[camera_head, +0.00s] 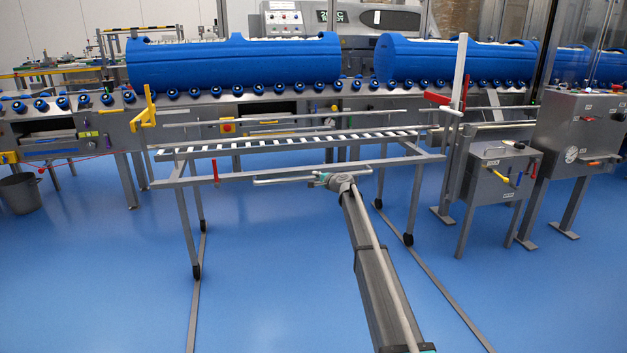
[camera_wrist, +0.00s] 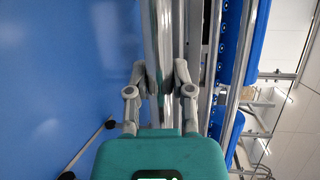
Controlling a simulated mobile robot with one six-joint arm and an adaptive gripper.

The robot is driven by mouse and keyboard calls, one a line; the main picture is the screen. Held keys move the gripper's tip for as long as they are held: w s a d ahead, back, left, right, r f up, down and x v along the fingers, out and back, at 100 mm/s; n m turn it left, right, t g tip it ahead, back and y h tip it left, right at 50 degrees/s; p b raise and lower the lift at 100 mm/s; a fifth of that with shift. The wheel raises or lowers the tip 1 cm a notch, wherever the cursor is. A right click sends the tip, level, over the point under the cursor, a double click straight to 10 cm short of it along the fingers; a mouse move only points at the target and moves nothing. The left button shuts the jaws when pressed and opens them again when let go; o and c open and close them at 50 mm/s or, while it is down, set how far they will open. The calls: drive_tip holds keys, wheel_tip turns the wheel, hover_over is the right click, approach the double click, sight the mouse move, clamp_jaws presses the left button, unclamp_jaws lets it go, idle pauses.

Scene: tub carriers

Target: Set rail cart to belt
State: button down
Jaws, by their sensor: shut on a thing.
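The rail cart (camera_head: 188,232) is a grey wheeled frame with a row of white slats or rollers on top. It stands upright on two floor rails in front of the belt. The belt (camera_head: 60,122) is a long grey roller line with blue rollers, running across the back. My gripper (camera_head: 333,180) is shut on the cart's front handle bar (camera_head: 285,181). In the wrist view my gripper's fingers (camera_wrist: 160,82) close on both sides of a grey bar (camera_wrist: 158,35). The gap between cart and belt is hard to judge from here.
Large blue tubs (camera_head: 235,62) lie on the belt. A yellow bracket (camera_head: 146,110) and a post with a red lever (camera_head: 457,75) flank the cart. A grey control box (camera_head: 500,172) stands at its right. A bin (camera_head: 21,195) is far left. The blue floor in front is clear.

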drive_tip(key=shift+w, duration=0.4)
drive_tip(key=shift+c, duration=2.4)
unclamp_jaws()
drive_tip(key=shift+s, duration=0.1)
drive_tip(key=shift+s, duration=0.15)
